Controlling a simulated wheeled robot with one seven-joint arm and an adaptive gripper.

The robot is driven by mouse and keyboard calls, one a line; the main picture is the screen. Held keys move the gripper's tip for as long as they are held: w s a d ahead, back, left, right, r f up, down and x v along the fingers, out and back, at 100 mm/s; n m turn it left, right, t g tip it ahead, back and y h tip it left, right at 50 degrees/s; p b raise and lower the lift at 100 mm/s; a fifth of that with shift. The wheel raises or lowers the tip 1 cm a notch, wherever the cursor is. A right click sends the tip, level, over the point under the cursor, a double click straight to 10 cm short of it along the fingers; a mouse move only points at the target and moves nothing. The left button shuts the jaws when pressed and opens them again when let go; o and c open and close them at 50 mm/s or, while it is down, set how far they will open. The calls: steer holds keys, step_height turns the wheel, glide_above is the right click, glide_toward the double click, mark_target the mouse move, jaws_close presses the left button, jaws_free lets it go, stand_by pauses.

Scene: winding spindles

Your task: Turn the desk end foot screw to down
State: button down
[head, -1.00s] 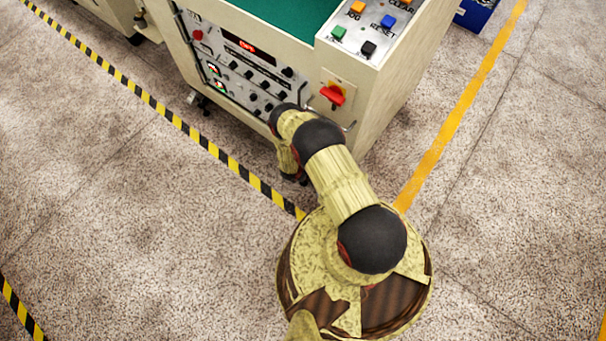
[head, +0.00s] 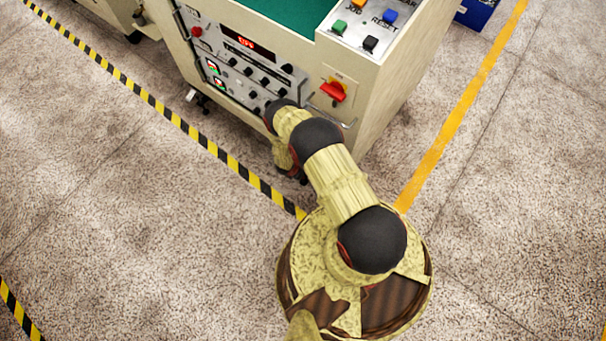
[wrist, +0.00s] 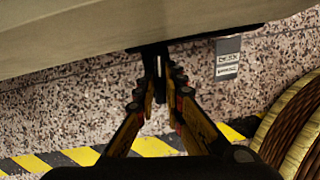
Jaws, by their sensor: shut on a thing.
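The foot screw (wrist: 161,66) is a thin upright shaft under the dark bracket (wrist: 195,38) at the bottom edge of the desk-like machine cabinet (head: 400,88). In the wrist view my gripper (wrist: 163,80) has its fingers closed in on the screw from both sides. The fingers and the bracket hide part of the screw. A grey tag (wrist: 228,58) with small, unclear lettering hangs to the right of the screw. In the head view my arm hides the gripper and the screw.
The cabinet front carries a control panel (head: 240,66), a red rotary switch (head: 333,91) and a thin handle close above my arm. Black-and-yellow tape (head: 165,112) and an orange line (head: 455,115) mark the floor. Open floor lies left and right of my base.

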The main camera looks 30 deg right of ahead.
steer(key=m, duration=0.2)
steer(key=m+g, duration=0.2)
steer(key=m, duration=0.1)
steer(key=shift+w+m, duration=0.25)
steer(key=shift+m, duration=0.05)
steer(key=m+g, duration=0.1)
steer(key=m, duration=0.1)
steer(key=m+g+y, duration=0.1)
steer(key=m, duration=0.2)
steer(key=shift+d+m, duration=0.1)
steer(key=shift+m, duration=0.2)
steer(key=c, duration=1.9)
jaws_free()
steer(key=shift+w+r, duration=0.1)
steer(key=v, duration=1.1)
steer(key=shift+w+r, duration=0.15)
steer(key=shift+r, duration=0.25)
steer(key=shift+o, duration=0.5)
